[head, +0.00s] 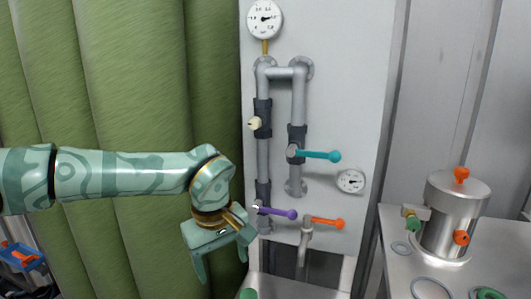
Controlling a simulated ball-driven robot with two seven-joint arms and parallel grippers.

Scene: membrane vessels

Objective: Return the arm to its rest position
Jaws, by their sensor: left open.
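My left arm (125,174) comes in from the left, level, in pale green with darker patterns. Its left gripper (222,272) hangs downward in front of the green curtain, left of the pipe panel. The fingers are apart and I see nothing between them. My right gripper is out of view, though a small green rounded part shows at the bottom edge.
A white panel (352,80) carries grey pipes (299,95), gauges, and teal (320,155), purple (278,212) and orange (326,221) valve levers close right of the gripper. A metal vessel (450,225) stands on a table (398,275) with rings. Green curtain (120,80) fills the left.

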